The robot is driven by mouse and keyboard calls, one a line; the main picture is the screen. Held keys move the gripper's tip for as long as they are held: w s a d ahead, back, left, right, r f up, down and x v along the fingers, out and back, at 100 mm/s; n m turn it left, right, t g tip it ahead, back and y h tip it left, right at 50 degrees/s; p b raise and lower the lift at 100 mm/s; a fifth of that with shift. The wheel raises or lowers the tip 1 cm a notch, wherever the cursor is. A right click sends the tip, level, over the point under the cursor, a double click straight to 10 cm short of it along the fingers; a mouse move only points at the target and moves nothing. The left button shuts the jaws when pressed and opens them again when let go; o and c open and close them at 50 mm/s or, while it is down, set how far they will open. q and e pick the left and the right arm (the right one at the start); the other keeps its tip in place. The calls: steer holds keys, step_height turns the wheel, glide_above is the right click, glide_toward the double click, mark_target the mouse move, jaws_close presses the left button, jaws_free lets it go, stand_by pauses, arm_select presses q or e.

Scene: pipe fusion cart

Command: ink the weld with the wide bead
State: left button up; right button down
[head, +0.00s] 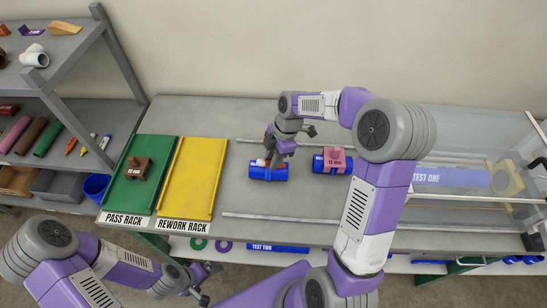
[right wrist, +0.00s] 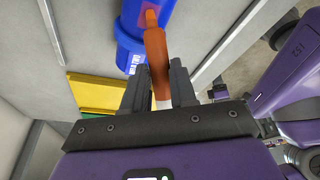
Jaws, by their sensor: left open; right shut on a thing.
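My right gripper (head: 276,158) is shut on an orange marker (right wrist: 155,55), held just above a blue pipe piece (head: 258,174). In the right wrist view the marker's tip end overlaps the blue pipe (right wrist: 130,55); I cannot tell whether it touches. A second blue pipe piece (head: 319,163) lies to the right, with a pink block marked 12 mm (head: 336,154) on it. The weld beads are too small to compare, and the gripper partly hides the nearer pipe. My left gripper (head: 208,283) is open and empty, low in front of the bench.
A green pass rack (head: 130,192) carrying a brown block (head: 137,168) and an empty yellow rework rack (head: 193,180) lie left on the bench. Rails (head: 300,216) cross the bench. A clear cover (head: 470,135) stands right. Shelves (head: 70,90) with pipes and markers stand left.

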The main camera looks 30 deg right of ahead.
steer(key=shift+w+a, duration=0.15)
steer(key=shift+a, duration=0.15)
steer(key=shift+w+a, duration=0.1)
steer(key=shift+a, duration=0.05)
steer(key=shift+w+a, duration=0.2)
steer(key=shift+a, duration=0.05)
steer(key=shift+s+d, duration=0.3)
steer(key=shift+d, duration=0.15)
stand_by(0.4)
steer(key=shift+r+p, duration=2.5)
steer(key=shift+r, duration=1.1)
steer(key=shift+f, duration=0.2)
steer(key=shift+s+d+f+y+b, duration=0.1)
steer(key=shift+d+f+y+b, duration=0.25)
steer(key=shift+f+b, duration=0.55)
steer(key=shift+s+d+f+y+b, duration=0.1)
steer(key=shift+d+f+y+b, duration=0.3)
steer(key=shift+f+b, duration=0.5)
steer(key=shift+d+f+y+b, duration=0.35)
steer(key=shift+f+b, duration=0.3)
steer(key=shift+f, duration=0.4)
